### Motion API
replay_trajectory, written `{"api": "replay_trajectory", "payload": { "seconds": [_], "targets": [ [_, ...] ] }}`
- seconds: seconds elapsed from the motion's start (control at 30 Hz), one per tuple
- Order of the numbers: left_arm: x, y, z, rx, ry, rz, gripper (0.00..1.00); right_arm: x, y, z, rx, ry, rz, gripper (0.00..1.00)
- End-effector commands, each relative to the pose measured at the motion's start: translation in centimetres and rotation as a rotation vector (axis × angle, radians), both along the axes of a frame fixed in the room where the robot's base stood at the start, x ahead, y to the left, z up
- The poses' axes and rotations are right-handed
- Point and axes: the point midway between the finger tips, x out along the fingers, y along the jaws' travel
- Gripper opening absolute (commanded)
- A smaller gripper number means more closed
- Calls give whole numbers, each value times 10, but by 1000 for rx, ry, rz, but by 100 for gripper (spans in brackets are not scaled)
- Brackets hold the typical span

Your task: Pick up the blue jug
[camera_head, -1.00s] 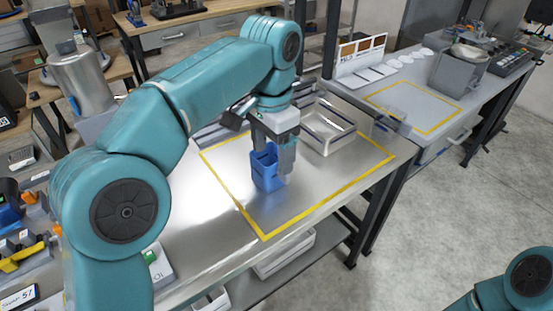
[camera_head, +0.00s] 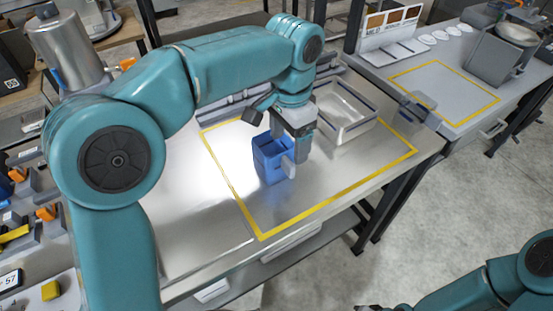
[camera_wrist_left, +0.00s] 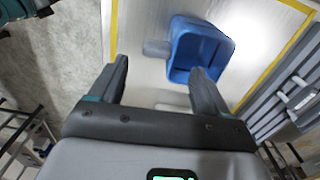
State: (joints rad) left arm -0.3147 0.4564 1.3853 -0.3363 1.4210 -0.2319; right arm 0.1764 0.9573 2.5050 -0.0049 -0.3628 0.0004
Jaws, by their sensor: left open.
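The blue jug (camera_head: 268,167) stands upright on the metal table, inside the yellow outline. A pale grey handle (camera_head: 288,168) sticks out from its side. My left gripper (camera_head: 299,150) is at the right of the jug, above the handle side, fingers pointing down. In the left wrist view the jug (camera_wrist_left: 197,52) lies beyond the fingertips, and its handle (camera_wrist_left: 156,48) lies between the lines of the two fingers. My left gripper (camera_wrist_left: 163,72) is open with nothing held in it; the right finger overlaps the jug's edge in the picture. My right arm shows at the lower right, its gripper not clearly visible.
Grey rails (camera_head: 232,103) run along the table's back. A second table with a yellow outline (camera_head: 447,90) is at the right. The front of the outlined area is clear.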

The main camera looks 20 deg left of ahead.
Motion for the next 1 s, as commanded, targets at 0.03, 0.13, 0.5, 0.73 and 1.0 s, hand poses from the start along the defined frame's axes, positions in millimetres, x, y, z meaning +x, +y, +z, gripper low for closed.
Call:
{"api": "replay_trajectory", "payload": {
  "seconds": [0.03,0.13,0.5,0.73,1.0],
  "targets": [
    [-2,1,-12,1,3,0,77,0,0,-3,0,0,1,43],
    [-1,0,-26,1,1,0,77,0,0,-4,0,0,1,43],
    [0,0,-69,1,4,0,77,0,0,-5,0,0,1,43],
    [3,0,-87,0,0,-1,77,0,0,-5,0,0,0,43],
    [3,0,-87,0,0,-1,44,0,0,-5,0,0,1,43]
  ]
}}
